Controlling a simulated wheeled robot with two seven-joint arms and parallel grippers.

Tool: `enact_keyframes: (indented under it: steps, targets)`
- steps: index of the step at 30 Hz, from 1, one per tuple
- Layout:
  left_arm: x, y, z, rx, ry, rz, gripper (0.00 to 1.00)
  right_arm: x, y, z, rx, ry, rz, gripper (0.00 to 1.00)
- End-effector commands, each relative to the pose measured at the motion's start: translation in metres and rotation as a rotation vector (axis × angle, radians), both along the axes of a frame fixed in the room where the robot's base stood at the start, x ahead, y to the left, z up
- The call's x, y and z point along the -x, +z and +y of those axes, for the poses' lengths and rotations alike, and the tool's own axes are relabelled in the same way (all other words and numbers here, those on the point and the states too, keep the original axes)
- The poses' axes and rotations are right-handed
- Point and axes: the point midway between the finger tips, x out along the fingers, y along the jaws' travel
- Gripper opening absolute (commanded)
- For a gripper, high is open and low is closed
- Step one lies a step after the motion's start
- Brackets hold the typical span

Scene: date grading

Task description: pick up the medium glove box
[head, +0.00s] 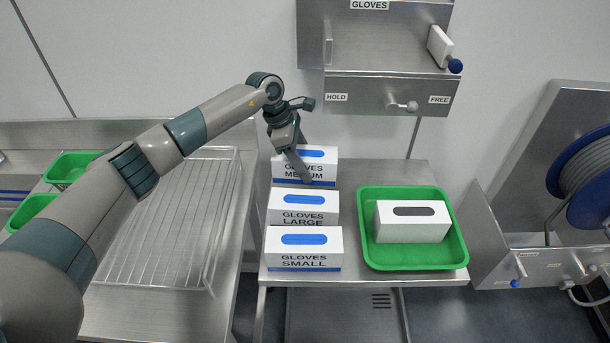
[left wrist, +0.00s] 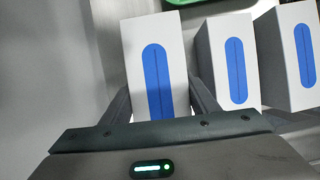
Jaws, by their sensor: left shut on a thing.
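The medium glove box (head: 318,154) is white with a blue oval on top and a "GLOVES MEDIUM" label. It stands at the back of a row of boxes on the steel table, partly hidden by my gripper. My left gripper (head: 297,168) reaches it from above and is shut on it. In the left wrist view the box (left wrist: 130,60) sits between the two fingers of the gripper (left wrist: 160,100). I cannot tell whether it is clear of the table. My right gripper is in neither view.
The large glove box (head: 303,218) and small glove box (head: 304,262) stand in front of it. A green tray (head: 368,262) with a white box (head: 411,230) is on the right. A steel glove holder (head: 372,88) hangs on the wall above. A wire rack (head: 165,235) is on the left.

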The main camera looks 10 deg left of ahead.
Motion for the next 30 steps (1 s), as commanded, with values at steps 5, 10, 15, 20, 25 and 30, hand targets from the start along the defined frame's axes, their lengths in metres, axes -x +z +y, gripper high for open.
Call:
enact_keyframes:
  steps: [5,10,15,20,25,30]
  targets:
    - [-0.001,0.029,0.0,0.0,-0.001,-0.005,0.23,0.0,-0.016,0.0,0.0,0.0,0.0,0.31]
    - [-0.001,0.047,0.0,0.001,0.0,-0.002,0.23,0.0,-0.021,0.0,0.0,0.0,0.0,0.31]
    - [0.0,0.054,0.0,0.001,0.0,0.0,0.23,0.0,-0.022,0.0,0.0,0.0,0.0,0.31]
    - [0.0,0.054,0.0,0.001,0.0,0.0,0.23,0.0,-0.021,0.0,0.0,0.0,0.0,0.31]
    - [0.0,0.054,0.0,0.001,0.0,0.0,0.23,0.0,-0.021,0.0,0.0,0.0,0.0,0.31]
    - [0.0,0.053,0.0,0.001,0.0,0.0,0.23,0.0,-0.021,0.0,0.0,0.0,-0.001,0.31]
